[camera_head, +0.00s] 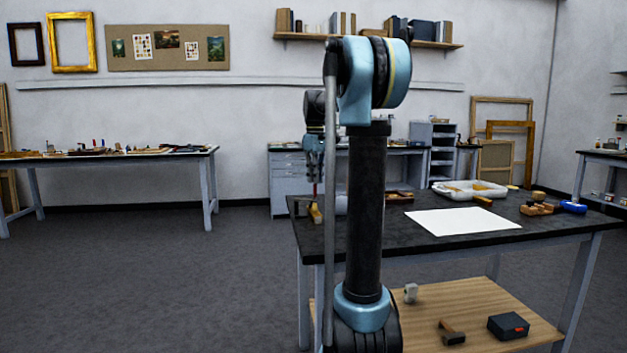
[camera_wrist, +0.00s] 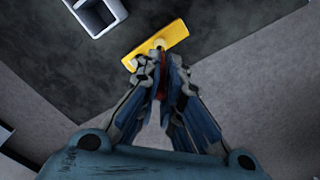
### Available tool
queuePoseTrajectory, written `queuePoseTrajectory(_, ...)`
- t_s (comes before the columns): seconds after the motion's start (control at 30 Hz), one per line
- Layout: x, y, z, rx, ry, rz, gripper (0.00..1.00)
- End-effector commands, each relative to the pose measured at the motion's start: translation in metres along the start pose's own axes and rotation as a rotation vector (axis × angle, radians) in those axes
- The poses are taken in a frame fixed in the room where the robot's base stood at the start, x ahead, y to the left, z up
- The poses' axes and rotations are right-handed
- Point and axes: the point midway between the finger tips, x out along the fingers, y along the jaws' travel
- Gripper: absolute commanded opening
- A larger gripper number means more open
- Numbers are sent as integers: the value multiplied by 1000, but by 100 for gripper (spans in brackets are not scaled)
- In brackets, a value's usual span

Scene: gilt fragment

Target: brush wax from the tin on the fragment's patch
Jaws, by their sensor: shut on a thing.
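My gripper (camera_head: 315,180) hangs over the left end of the dark-topped table (camera_head: 390,238). Its fingers (camera_wrist: 161,80) are shut on a thin red handle (camera_wrist: 161,92), which I take for the brush; it also shows in the head view (camera_head: 315,188). A yellow bar (camera_wrist: 170,35) shows just beyond the fingertips, with a pale round end in front of it. I cannot tell whether the bar touches the brush or is part of it. It shows below the gripper in the head view (camera_head: 315,213). I cannot pick out the tin or the patch for sure.
An open white holder (camera_wrist: 97,14) stands close to the yellow bar. A white sheet (camera_head: 462,221) lies mid-table. A white tray (camera_head: 445,187) with yellowish contents, a wooden block (camera_head: 537,209) and a blue item (camera_head: 573,207) lie to the right. My arm hides part of the table.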

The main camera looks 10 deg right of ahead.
Motion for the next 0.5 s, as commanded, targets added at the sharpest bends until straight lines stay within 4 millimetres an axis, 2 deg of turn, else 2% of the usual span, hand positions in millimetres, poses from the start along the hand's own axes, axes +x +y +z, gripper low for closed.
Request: queuePoseTrajectory(0.5,-2,-18,20,0,0,0,0)
